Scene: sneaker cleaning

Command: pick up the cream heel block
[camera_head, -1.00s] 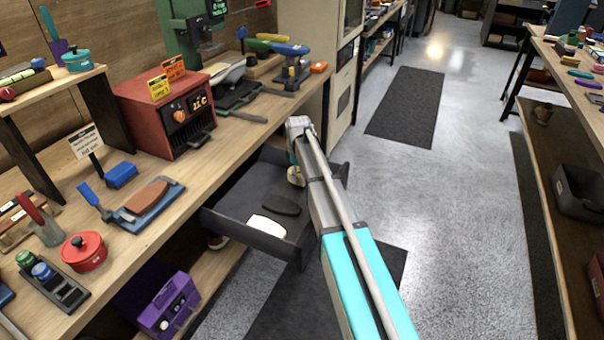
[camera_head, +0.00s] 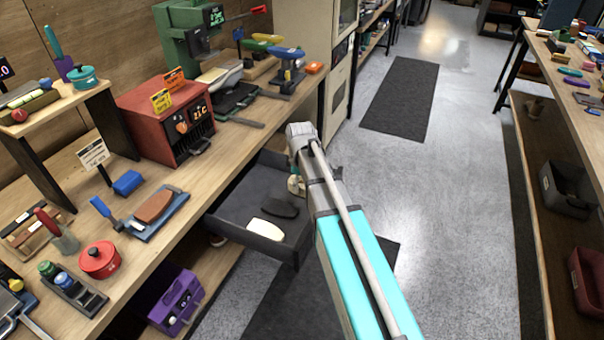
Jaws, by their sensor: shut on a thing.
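The cream heel block (camera_head: 293,187) shows as a small cream piece at the right inner side of the open dark drawer (camera_head: 228,228), partly hidden by my arm. My gripper (camera_head: 297,179) points down there and is shut on the block. The fingers are mostly hidden behind my wrist and forearm. I cannot tell whether the block touches the drawer floor.
A white pad (camera_head: 265,229) and a black sole-shaped piece (camera_head: 273,206) lie in the drawer, left of my gripper. The workbench (camera_head: 190,215) stands left, with a red heater box (camera_head: 165,118). The aisle floor on the right is clear.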

